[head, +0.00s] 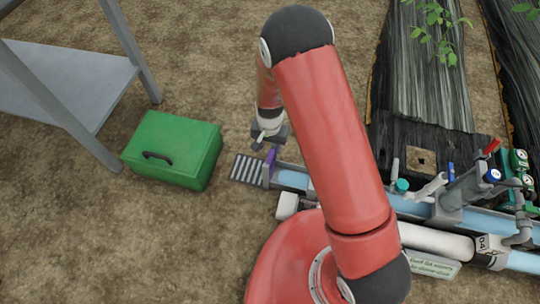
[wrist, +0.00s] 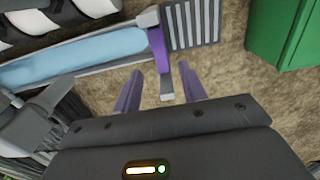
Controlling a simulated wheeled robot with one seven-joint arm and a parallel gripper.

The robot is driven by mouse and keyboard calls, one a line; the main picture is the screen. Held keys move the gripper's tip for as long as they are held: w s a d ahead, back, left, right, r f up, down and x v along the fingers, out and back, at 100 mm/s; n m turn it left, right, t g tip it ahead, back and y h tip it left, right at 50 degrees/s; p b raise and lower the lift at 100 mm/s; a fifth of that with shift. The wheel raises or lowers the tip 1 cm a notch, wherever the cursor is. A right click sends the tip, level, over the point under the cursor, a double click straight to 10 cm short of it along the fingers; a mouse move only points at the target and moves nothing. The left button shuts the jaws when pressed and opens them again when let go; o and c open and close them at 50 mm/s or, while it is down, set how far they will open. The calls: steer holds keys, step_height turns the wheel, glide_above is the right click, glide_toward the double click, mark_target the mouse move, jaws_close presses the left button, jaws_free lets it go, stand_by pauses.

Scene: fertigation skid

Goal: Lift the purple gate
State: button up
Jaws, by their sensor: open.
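The purple gate (wrist: 157,47) is an upright plate at the end of a water channel (wrist: 80,57), beside a grey grate. In the wrist view a light grey tab shows at its near end, between my fingers in the picture. In the head view the purple gate (head: 271,160) shows small just below my gripper (head: 264,142). In the wrist view my gripper (wrist: 157,84) is open, with one finger on each side of the gate's near end. I cannot tell whether either finger touches it.
A green box (head: 173,149) with a black handle stands on the soil to the left, near a grey metal rack (head: 75,85). The grate (head: 248,170) lies at the channel's end. Pipes and valves (head: 470,185) crowd the right side. Bare soil lies around the box.

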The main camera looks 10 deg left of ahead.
mark_target(270, 157)
step_height(270, 157, down, 7)
steer(key=shift+f+b, duration=0.1)
steer(key=shift+b, duration=0.3)
jaws_close()
